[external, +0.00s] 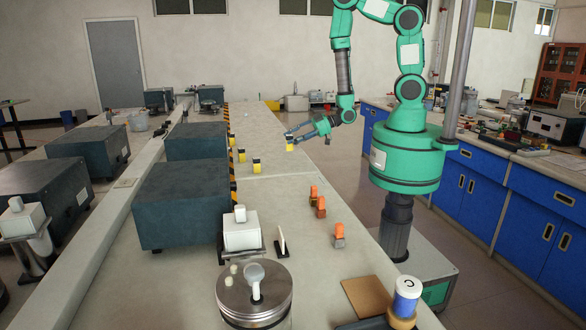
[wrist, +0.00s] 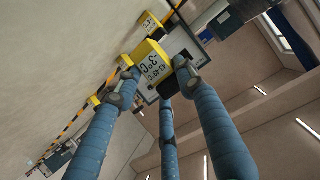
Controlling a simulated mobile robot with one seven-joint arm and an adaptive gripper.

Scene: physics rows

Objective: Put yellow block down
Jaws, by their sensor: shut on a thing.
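My gripper (external: 310,134) reaches left over the bench from my green arm. Its blue fingers are shut on a yellow block (external: 291,147), which sits at the fingertips. In the wrist view the same yellow block (wrist: 152,66) has dark printed marks and a black part, and the gripper (wrist: 155,84) closes around it. In the external view the block is low over the bench top (external: 330,222); whether it touches the surface I cannot tell. Other yellow-and-black blocks stand in a row to the left, including a near one (external: 257,166) and a farther one (external: 242,155).
Dark equipment boxes (external: 181,203) line the left side behind a striped edge. A white box (external: 241,232) and a round metal vessel (external: 254,297) are in front.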

